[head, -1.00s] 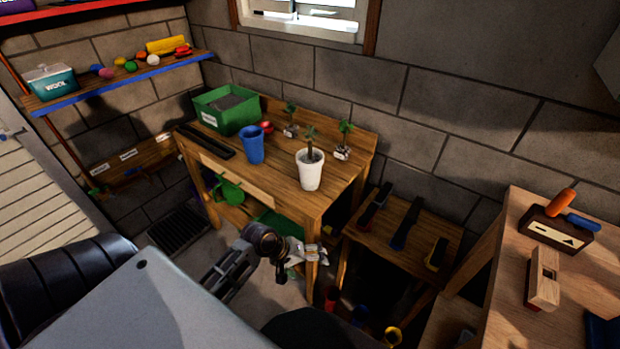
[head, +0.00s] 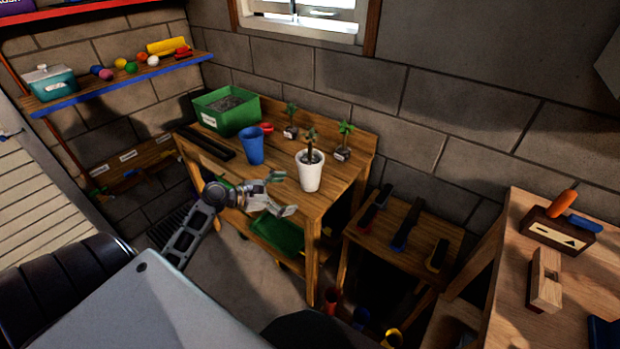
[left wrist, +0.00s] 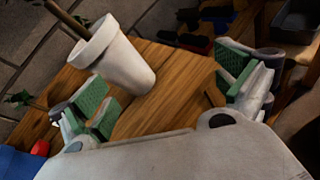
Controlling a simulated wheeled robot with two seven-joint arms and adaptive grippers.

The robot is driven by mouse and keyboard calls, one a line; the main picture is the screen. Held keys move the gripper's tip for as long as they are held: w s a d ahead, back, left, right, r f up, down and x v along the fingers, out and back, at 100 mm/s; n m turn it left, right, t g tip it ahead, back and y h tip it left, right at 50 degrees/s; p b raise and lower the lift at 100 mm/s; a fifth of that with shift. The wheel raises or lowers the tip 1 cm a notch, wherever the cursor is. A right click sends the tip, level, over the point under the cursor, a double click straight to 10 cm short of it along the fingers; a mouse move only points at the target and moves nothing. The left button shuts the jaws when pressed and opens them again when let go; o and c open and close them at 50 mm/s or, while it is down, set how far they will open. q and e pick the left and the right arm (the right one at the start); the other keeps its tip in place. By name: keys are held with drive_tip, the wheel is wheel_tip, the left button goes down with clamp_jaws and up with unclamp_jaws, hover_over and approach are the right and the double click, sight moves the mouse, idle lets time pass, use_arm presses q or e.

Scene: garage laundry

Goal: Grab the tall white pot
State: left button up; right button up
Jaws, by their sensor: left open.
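The tall white pot (head: 310,177) stands upright on the wooden table (head: 318,203) near its right front part, with a small plant growing from it. It also shows in the left wrist view (left wrist: 127,68), tilted in the picture, beyond the fingers and nearer the left one. My left gripper (head: 283,193) is open and empty, at the table's front edge, to the left of the pot and apart from it. Its green finger pads show in the left wrist view (left wrist: 165,92), with bare tabletop between them. My right gripper is not in view.
A blue cup (head: 251,147) stands left of the pot, with a green box (head: 227,121) behind it. Small plants (head: 343,153) and a red item (head: 267,128) are at the back. A lower bench (head: 388,257) with dark blocks is at right.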

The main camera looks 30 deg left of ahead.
sight(300, 167)
use_arm(q)
drive_tip(key=w+a+r+n+t, duration=0.1)
drive_tip(key=a+r+n+t, duration=0.1)
drive_tip(key=a+r+n, duration=0.2)
drive_tip(key=shift+w+a+r+n, duration=0.15)
drive_tip(key=shift+w+a+n, duration=0.25)
drive_tip(key=shift+a, duration=0.6)
drive_tip(key=shift+t, duration=0.3)
drive_tip(key=shift+x, duration=4.3)
drive_tip(key=shift+w, duration=0.1)
drive_tip(key=shift+f+x, duration=0.15)
drive_tip(key=shift+x, duration=1.1)
drive_tip(key=shift+f+x, duration=0.2)
drive_tip(key=shift+x, duration=1.05)
drive_tip(key=shift+a, duration=0.2)
drive_tip(key=c, duration=1.5)
